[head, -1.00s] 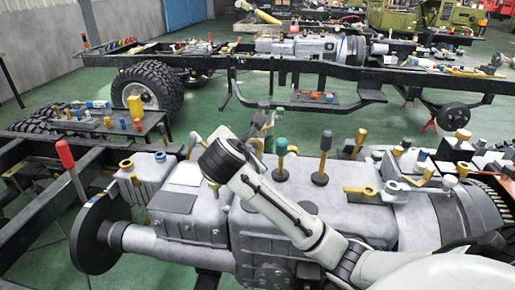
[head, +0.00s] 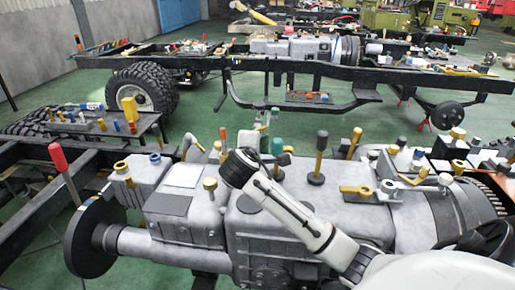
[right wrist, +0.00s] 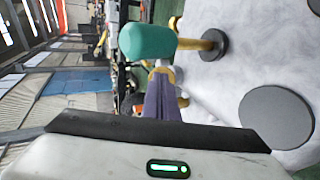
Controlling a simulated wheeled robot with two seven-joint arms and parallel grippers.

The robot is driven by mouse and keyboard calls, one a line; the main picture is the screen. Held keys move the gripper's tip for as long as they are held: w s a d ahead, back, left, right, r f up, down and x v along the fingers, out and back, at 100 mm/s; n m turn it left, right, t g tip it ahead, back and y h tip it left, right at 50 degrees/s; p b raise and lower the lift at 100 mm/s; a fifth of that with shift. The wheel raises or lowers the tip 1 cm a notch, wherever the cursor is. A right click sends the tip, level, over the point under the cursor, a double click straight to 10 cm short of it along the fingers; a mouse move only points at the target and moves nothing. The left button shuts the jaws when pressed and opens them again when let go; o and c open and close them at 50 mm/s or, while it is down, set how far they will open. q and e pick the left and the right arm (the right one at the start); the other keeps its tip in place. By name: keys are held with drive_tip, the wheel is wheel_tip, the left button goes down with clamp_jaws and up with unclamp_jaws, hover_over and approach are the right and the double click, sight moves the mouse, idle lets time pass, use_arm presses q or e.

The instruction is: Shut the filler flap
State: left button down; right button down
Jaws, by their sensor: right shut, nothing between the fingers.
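On the grey gearbox casing (head: 300,215), a light grey square panel (head: 184,175) stands behind a dark square patch (head: 168,204). It looks like a raised flap, but I cannot be sure it is the filler flap. My right arm crosses the casing from the lower right. My right gripper (head: 248,140) is to the right of the panel and apart from it, its fingertips hard to make out. In the right wrist view its narrow fingers (right wrist: 162,90) are shut and empty, close to a teal-knobbed lever (right wrist: 146,42). My left gripper is out of view.
Yellow and black levers (head: 319,160) stand on the casing to the right of my gripper. A brass-topped post (head: 210,190) stands right of the dark patch. A red-handled lever (head: 60,160) is at the left. A parts-covered bench (head: 90,125) is behind.

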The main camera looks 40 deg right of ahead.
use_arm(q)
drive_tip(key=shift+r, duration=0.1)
use_arm(e)
drive_tip(key=x, duration=0.5)
drive_tip(key=shift+w+d+f, duration=0.15)
drive_tip(key=shift+w+d, duration=0.05)
drive_tip(key=shift+d, duration=0.05)
drive_tip(key=shift+w, duration=0.1)
